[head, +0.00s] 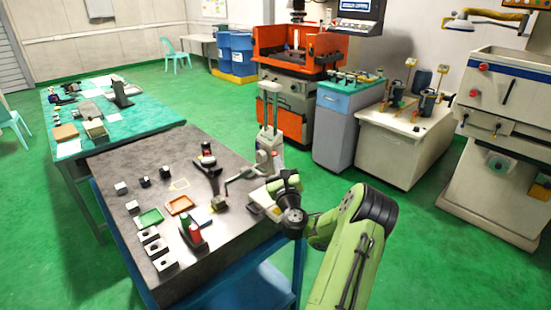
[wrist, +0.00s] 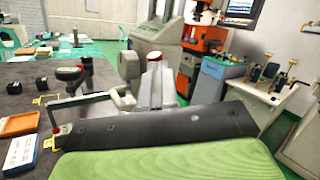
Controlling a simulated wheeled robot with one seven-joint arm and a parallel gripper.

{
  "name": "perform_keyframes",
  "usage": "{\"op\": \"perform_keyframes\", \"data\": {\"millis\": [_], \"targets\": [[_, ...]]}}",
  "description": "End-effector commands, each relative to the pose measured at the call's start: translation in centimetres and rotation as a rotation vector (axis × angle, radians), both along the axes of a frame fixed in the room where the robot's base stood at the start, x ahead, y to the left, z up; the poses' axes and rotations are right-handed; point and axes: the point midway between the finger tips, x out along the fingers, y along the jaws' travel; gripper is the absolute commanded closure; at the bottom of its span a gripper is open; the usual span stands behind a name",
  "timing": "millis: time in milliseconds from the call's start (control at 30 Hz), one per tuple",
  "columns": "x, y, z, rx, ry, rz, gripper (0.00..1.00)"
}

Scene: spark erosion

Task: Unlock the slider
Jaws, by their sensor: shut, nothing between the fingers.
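The height gauge stands at the table's far right edge, its pale slider (head: 265,158) low on an upright twin column (head: 270,100). In the wrist view the slider (wrist: 130,65) is just left of centre, with a bent grey arm (wrist: 85,100) reaching left from it. In the head view my green wrist is beside the gauge's base and the fingertips are hard to make out.
The dark table (head: 110,170) holds an orange tray (head: 180,204), a green tray (head: 150,217), several grey blocks and a red-and-black tool (head: 192,232) near the front. A red-topped dark stand (head: 207,158) is left of the gauge. An orange machine (head: 295,50) stands behind.

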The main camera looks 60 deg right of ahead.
Motion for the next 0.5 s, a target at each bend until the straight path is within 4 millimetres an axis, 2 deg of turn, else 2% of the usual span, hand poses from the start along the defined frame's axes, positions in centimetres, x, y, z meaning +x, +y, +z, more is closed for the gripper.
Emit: {"op": "perform_keyframes", "data": {"millis": [33,500], "targets": [[0.02,-0.04,0.71,0.019,-0.004,0.001,1.0],[-0.02,-0.29,0.32,0.086,-0.02,0.001,1.0]]}}
